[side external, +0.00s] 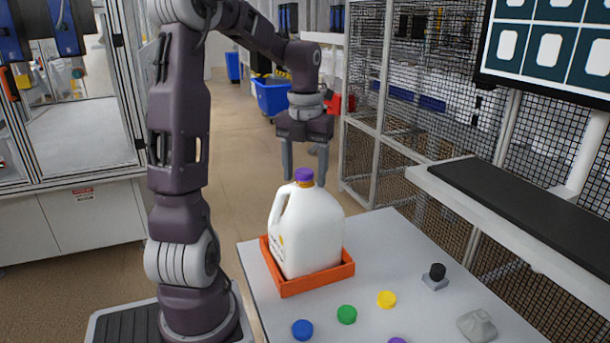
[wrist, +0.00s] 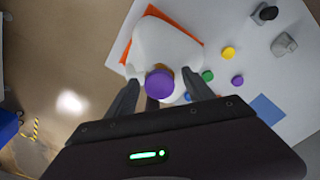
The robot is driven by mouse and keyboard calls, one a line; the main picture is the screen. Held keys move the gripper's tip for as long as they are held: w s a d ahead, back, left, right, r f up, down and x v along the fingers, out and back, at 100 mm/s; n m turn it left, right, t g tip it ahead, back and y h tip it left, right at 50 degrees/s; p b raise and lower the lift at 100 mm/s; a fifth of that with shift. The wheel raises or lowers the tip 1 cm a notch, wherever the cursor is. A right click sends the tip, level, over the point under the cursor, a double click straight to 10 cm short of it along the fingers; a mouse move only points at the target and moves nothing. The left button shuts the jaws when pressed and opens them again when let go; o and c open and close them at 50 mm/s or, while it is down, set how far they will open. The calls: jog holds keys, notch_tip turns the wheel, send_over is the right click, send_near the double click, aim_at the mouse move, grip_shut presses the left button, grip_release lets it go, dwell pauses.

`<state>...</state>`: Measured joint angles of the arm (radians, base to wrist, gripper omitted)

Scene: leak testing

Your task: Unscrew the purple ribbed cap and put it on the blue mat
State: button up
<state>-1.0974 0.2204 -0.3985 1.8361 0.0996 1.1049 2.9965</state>
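The purple cap (side external: 304,175) sits on the neck of a white jug (side external: 312,235), which stands upright in an orange tray (side external: 318,281). In the wrist view the cap (wrist: 159,83) is below my gripper, between the fingers. My gripper (side external: 306,172) points down over the jug top, its fingers spread apart with the fingertips near cap height. I see no clear contact with the cap. In the wrist view the blue mat (wrist: 267,108) is a flat square on the table, right of the cap. The side view does not show the mat.
Loose yellow (side external: 386,299), green (side external: 347,314), blue (side external: 302,329) and purple (side external: 397,340) caps lie on the white table (side external: 390,240). A black-knobbed part (side external: 436,276) and a grey part (side external: 477,326) stand to the right. A raised dark shelf (side external: 520,210) runs along the right.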

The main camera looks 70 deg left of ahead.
jog(key=shift+r, duration=1.2)
